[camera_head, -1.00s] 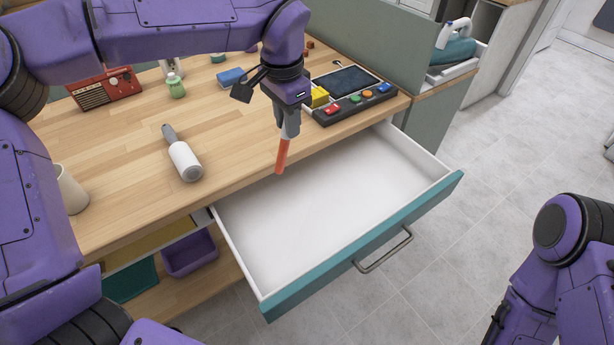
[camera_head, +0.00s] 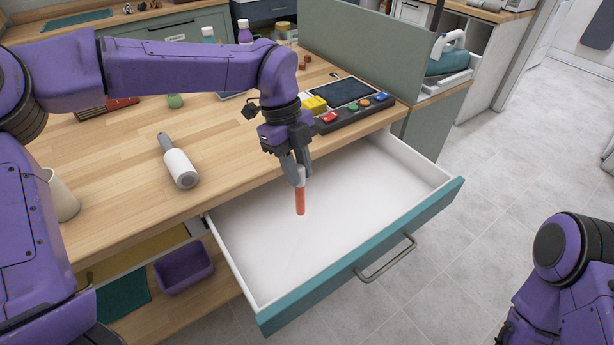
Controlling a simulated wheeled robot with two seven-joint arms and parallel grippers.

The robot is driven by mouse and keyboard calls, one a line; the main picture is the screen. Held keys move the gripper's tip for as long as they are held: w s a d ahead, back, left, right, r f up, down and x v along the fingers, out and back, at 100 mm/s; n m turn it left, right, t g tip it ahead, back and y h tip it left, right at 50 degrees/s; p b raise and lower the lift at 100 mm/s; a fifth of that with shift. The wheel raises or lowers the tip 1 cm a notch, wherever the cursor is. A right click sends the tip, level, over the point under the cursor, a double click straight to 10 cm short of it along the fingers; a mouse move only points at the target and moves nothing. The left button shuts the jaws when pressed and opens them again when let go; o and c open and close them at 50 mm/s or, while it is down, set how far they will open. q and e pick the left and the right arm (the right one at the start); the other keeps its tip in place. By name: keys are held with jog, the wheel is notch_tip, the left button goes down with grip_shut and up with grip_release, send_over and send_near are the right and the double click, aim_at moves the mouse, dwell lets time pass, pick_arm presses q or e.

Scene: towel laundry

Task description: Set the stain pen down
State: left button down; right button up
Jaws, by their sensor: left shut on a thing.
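The stain pen (camera_head: 300,200) is a slim orange-red stick hanging upright from my left gripper (camera_head: 298,176). The gripper is shut on its upper end, which the fingers partly hide. The pen is over the open, empty white drawer (camera_head: 350,208) with a teal front. I cannot tell for certain whether its lower tip touches the drawer floor. My right arm shows at the lower right, but its gripper is out of view.
A lint roller (camera_head: 180,167) lies on the wooden worktop (camera_head: 120,160). A control panel with coloured buttons (camera_head: 355,112) sits at the worktop's right, near a green divider (camera_head: 365,60). A purple bin (camera_head: 184,269) stands below, left of the drawer. A cup (camera_head: 62,196) is at left.

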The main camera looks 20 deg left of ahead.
pick_arm(q)
jog(key=w+f+p, duration=0.1)
jog(key=w+f, duration=0.2)
jog(key=f, duration=0.4)
jog(key=shift+w+d+f, duration=0.15)
jog(key=shift+w+f, duration=0.15)
jog(key=shift+f, duration=0.1)
jog(key=shift+s+f, duration=0.1)
jog(key=shift+f, duration=0.05)
jog(key=c, duration=0.9)
grip_release()
jog(key=b+v, duration=0.1)
jog(key=v, duration=1.1)
jog(key=shift+r, duration=0.25)
